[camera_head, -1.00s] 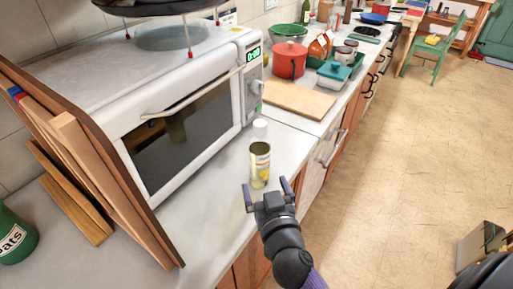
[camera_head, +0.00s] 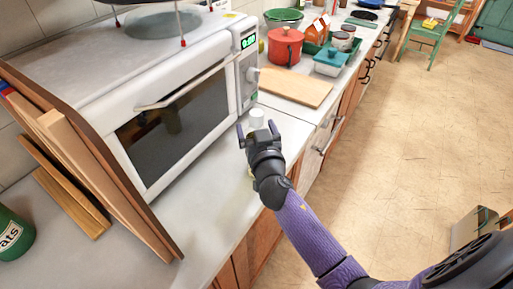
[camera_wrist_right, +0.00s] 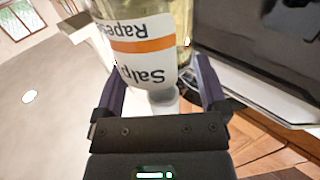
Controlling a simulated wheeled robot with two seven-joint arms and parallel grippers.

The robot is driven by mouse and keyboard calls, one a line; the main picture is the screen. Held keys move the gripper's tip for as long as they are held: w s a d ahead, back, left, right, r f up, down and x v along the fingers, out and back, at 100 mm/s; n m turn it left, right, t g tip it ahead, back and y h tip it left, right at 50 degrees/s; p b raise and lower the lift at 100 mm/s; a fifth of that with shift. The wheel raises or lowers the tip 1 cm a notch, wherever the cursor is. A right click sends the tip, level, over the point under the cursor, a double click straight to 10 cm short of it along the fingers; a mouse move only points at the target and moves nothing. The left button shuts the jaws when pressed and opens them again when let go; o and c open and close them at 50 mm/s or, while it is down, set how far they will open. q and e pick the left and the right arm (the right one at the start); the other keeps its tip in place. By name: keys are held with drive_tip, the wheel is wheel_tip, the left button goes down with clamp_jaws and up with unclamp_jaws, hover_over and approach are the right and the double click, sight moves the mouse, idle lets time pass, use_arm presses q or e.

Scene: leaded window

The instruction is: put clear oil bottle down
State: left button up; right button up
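The clear oil bottle (camera_wrist_right: 150,35) has a white cap and an orange and white label. In the head view its white cap (camera_head: 257,117) shows just beyond my right gripper (camera_head: 257,130), which hides most of its body. It appears to stand upright on the white worktop (camera_head: 205,215) in front of the microwave. In the right wrist view the bottle looks upside down, and its cap end lies toward the space between my spread fingers (camera_wrist_right: 160,82). My left gripper is not in view.
The white microwave (camera_head: 180,115) stands close on the left. Wooden boards (camera_head: 85,165) lean at its near side. A chopping board (camera_head: 295,88), a red pot (camera_head: 285,46) and a teal-lidded dish (camera_head: 331,62) sit farther back. The worktop's front edge is close to my right arm.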

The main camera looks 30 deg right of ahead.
clamp_jaws()
idle(0.3)
